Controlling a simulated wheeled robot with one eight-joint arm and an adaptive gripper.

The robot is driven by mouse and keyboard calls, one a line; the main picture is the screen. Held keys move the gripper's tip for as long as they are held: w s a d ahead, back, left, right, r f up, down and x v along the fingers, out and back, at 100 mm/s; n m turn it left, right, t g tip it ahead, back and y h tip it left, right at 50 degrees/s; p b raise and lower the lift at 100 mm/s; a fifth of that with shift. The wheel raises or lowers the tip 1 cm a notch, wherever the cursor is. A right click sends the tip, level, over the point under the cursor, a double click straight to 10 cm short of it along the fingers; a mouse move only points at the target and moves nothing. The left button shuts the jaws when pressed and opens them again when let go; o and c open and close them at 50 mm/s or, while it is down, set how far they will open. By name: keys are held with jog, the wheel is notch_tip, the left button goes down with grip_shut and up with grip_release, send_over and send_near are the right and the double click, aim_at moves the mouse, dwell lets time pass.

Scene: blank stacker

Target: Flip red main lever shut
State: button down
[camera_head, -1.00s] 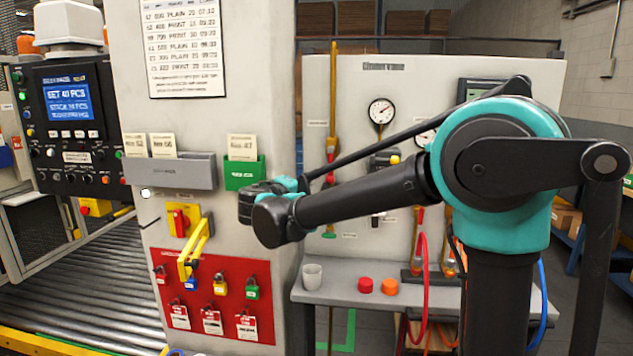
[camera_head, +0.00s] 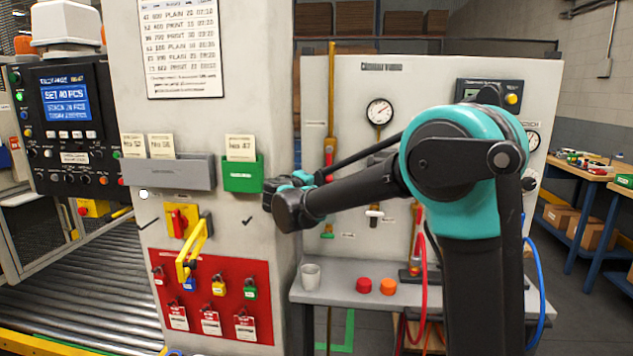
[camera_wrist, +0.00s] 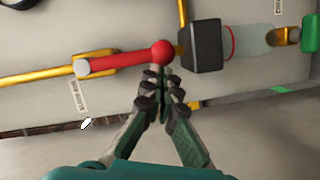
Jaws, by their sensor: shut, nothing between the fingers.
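The red main lever (camera_wrist: 122,61) has a round ball end and lies roughly along a yellow pipe (camera_wrist: 35,77) in the wrist view. In the head view it is a small red piece (camera_head: 329,152) on the upright yellow pipe (camera_head: 332,85). My gripper (camera_wrist: 158,80) is shut and empty, its fingertips right beside the ball end. I cannot tell whether they touch it. In the head view the fingers are hidden around the end of my arm.
A black block (camera_wrist: 203,46) sits on the pipe past the ball. A pressure gauge (camera_head: 379,112) is on the panel. Below, a grey shelf (camera_head: 335,292) holds a grey cup (camera_head: 311,275), a red cap (camera_head: 364,285) and an orange cap (camera_head: 388,286). A cabinet with padlocks (camera_head: 218,284) stands left.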

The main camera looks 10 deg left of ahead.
jog(key=shift+d+f+n, duration=0.15)
jog(key=shift+d+n, duration=0.4)
jog(key=shift+n, duration=0.05)
jog(key=d+r+n+t+y, duration=0.1)
jog(key=d+r+n+t, duration=0.1)
jog(key=d+n, duration=0.3)
jog(key=d+r+n+t+y, duration=0.1)
jog(key=d+r+n+t, duration=0.2)
jog(key=n, duration=1.1)
jog(key=shift+s+d+r, duration=0.2)
jog(key=shift+d+r, duration=0.6)
jog(key=shift+d, duration=0.75)
jog(key=shift+y, duration=0.3)
